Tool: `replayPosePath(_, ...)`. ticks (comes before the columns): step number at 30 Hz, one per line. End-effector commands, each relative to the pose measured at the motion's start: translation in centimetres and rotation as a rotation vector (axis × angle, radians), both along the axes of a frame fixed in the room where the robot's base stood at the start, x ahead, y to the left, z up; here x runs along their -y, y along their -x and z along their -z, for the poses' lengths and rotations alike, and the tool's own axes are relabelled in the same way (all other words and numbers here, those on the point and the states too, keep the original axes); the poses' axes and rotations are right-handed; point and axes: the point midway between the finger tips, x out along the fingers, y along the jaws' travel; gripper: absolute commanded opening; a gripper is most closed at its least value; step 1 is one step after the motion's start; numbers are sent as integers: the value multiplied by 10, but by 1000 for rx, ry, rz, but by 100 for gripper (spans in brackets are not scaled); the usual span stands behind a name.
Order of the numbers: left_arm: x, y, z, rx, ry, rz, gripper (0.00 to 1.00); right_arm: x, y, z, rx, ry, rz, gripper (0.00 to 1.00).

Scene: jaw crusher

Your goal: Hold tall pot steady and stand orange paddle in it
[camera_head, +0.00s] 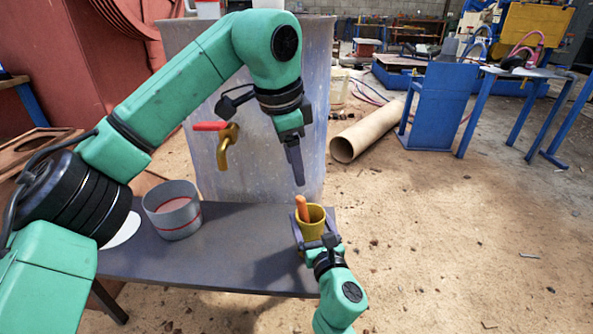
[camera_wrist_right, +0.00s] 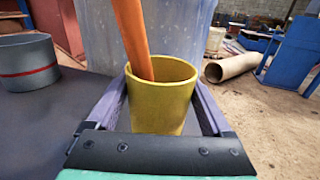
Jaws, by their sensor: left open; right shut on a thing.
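The yellow tall pot (camera_head: 312,228) stands upright near the right end of the grey table. The orange paddle (camera_head: 302,207) is inside the pot, its upper part sticking out above the rim and leaning to the left; its lower end is hidden. My right gripper (camera_head: 316,232) is shut on the pot, and in the right wrist view its fingers lie on both sides of the pot (camera_wrist_right: 162,100). The paddle (camera_wrist_right: 134,40) also shows there, resting near the rim. My left gripper (camera_head: 297,170) is open, apart from the paddle and just above it.
A grey pot with a red band (camera_head: 173,212) stands on the left of the table (camera_head: 215,255). Behind the table is a large grey tank (camera_head: 255,110) with a brass tap and red handle (camera_head: 225,145). A pipe (camera_head: 368,132) lies on the ground behind right.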

Motion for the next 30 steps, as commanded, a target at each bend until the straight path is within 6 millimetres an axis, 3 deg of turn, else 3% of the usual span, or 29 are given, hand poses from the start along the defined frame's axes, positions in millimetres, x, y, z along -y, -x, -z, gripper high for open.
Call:
replayPosePath(8, 0, 0, 1, 0, 0, 0, 62, 0, 0, 0, -1, 0, 0, 26)
replayPosePath(9, 0, 0, 1, 0, 0, 0, 62, 0, 0, 0, -1, 0, 0, 92)
replayPosePath(10, 0, 0, 1, 0, 0, 0, 62, 0, 0, 0, -1, 0, 0, 100)
replayPosePath(20, 0, 0, 1, 0, 1, 0, 62, 3, 7, 1, 0, 3, 1, 100)
replayPosePath(30, 0, 0, 1, 0, 0, 0, 62, 29, 90, 2, -6, 1, 0, 100)
